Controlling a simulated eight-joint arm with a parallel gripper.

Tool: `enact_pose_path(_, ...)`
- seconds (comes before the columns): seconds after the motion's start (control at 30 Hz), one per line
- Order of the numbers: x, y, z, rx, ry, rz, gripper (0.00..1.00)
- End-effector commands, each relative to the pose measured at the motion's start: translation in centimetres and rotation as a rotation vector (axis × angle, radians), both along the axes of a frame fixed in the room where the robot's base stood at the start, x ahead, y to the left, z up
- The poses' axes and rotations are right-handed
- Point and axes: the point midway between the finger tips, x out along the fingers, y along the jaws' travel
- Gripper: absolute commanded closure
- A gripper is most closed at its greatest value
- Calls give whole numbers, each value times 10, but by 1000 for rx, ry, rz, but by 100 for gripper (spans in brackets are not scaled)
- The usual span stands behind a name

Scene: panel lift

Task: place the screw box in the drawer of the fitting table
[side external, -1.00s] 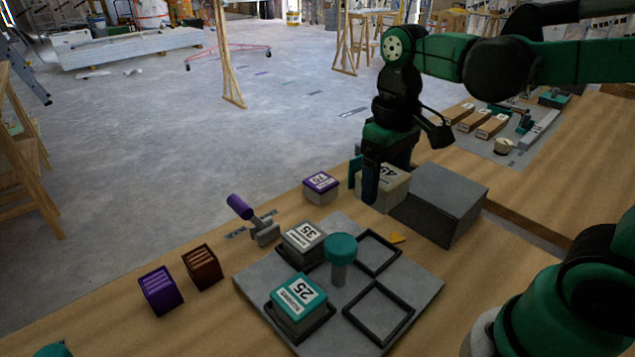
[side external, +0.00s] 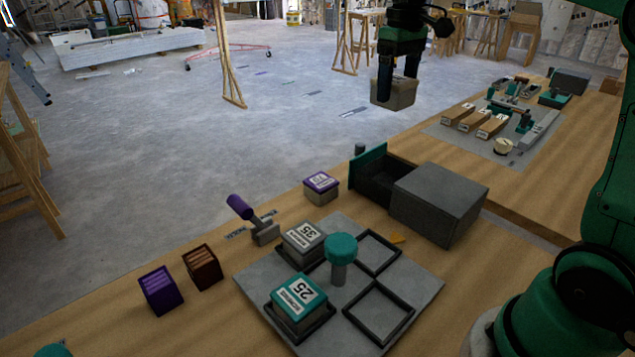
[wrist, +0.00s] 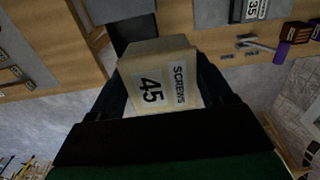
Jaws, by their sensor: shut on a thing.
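My gripper (side external: 400,85) is shut on a beige box (side external: 393,97) and holds it high above the far edge of the table. In the wrist view the same screw box (wrist: 160,85) shows the labels "45" and "SCREWS" between my fingers. The fitting table (side external: 330,198) carries a grey drawer housing (side external: 440,200). Its drawer (side external: 372,185), with a teal front, is pulled out on the left and looks empty, though its floor is partly hidden.
A purple-topped box (side external: 320,186) stands left of the drawer. A grey tray (side external: 425,285) holds boxes marked 35 (side external: 303,241) and 25 (side external: 298,298), and a teal-topped knob (side external: 340,250) rises from it. A purple-handled lever (side external: 252,220) and two small slotted blocks stand farther left.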

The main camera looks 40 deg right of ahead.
Motion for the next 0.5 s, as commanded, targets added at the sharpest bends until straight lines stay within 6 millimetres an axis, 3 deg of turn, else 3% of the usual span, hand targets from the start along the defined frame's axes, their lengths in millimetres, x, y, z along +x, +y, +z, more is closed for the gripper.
enact_pose_path(0.1,10,-34,-6,0,0,-6,97)
enact_pose_path(0.2,13,-52,-10,0,-1,-5,97)
enact_pose_path(0.37,15,-64,-20,0,-1,-2,97)
enact_pose_path(0.5,15,-64,-46,0,-1,-1,97)
